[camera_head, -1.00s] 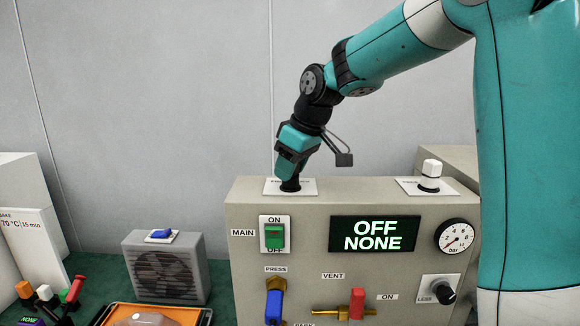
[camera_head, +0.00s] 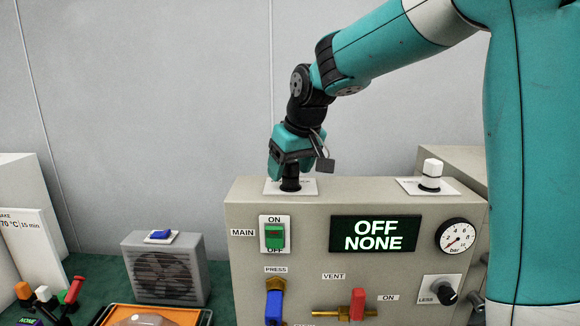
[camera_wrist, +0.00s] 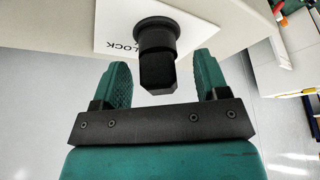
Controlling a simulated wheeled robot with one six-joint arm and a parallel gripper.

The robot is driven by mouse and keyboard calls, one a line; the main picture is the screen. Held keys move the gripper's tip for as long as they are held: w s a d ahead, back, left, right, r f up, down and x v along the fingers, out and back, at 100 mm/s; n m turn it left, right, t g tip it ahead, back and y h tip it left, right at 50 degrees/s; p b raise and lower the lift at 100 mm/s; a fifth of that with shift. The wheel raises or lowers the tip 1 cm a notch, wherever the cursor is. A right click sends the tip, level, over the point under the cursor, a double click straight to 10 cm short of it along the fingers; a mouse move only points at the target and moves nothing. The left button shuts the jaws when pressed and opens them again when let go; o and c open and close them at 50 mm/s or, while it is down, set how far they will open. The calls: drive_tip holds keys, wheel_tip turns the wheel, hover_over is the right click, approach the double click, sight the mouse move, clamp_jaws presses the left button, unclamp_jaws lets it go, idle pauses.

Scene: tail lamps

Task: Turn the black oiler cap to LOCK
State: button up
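The black oiler cap (camera_head: 290,183) stands upright on a white plate (camera_head: 308,187) on top of the beige machine cabinet. In the wrist view the cap (camera_wrist: 157,58) has a round collar and a narrower grip pointing toward my gripper. The word LOCK is on the plate (camera_wrist: 112,22) left of the cap there, upside down. My gripper (camera_wrist: 161,74) is open, with one finger on each side of the grip and visible gaps. In the head view my gripper (camera_head: 291,168) is over the cap and hides part of it and the plate's lettering.
A white knob (camera_head: 431,175) stands on another plate at the cabinet's top right. The cabinet front carries a green MAIN switch (camera_head: 274,237), a display (camera_head: 373,234) reading OFF NONE, and a pressure gauge (camera_head: 455,237). A grey fan box (camera_head: 167,270) stands at left.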

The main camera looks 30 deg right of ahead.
drive_tip(key=shift+r, duration=0.1)
drive_tip(key=b+v, duration=0.1)
drive_tip(key=v, duration=1.6)
drive_tip(key=shift+r, duration=0.2)
